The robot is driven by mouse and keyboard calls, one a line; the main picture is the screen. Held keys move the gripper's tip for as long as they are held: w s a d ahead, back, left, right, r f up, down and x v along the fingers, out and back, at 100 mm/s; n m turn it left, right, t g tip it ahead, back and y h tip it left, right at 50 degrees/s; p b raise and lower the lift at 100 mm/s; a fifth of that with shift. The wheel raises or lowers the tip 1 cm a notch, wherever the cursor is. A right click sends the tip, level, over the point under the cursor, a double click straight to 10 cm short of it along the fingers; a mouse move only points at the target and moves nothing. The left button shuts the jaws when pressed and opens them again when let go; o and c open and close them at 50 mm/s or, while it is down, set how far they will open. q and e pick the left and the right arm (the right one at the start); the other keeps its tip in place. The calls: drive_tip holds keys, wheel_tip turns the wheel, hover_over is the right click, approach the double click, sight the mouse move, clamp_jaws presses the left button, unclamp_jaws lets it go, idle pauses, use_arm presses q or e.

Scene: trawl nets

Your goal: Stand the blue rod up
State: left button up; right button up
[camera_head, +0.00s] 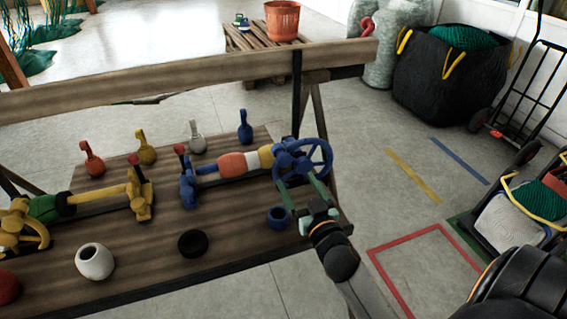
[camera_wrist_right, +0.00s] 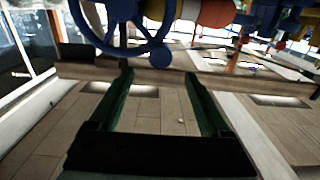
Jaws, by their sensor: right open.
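A blue winch-like device lies on the wooden table, with a blue hand wheel (camera_head: 303,158) at its right end and an orange, white and yellow drum (camera_head: 237,163) between. At its left end a short blue rod (camera_head: 186,166) with a red tip leans up and to the left. My right gripper (camera_head: 303,188) is open and empty, just in front of the wheel's lower part. In the right wrist view the two green fingers (camera_wrist_right: 158,75) are apart with nothing between them, and the blue wheel (camera_wrist_right: 121,45) is beyond, at upper left. My left gripper is not in view.
A yellow device (camera_head: 95,197) of like shape lies to the left. Blue (camera_head: 278,217), black (camera_head: 192,243) and white (camera_head: 95,261) rings or pots stand along the table front. Several coloured ring-handled pieces stand behind. A wooden rail (camera_head: 190,75) runs across the back.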

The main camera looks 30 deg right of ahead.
sight(285, 162)
drive_tip(key=x, duration=0.8)
drive_tip(key=shift+a, duration=0.1)
drive_tip(key=shift+c, duration=0.3)
clamp_jaws()
idle(0.5)
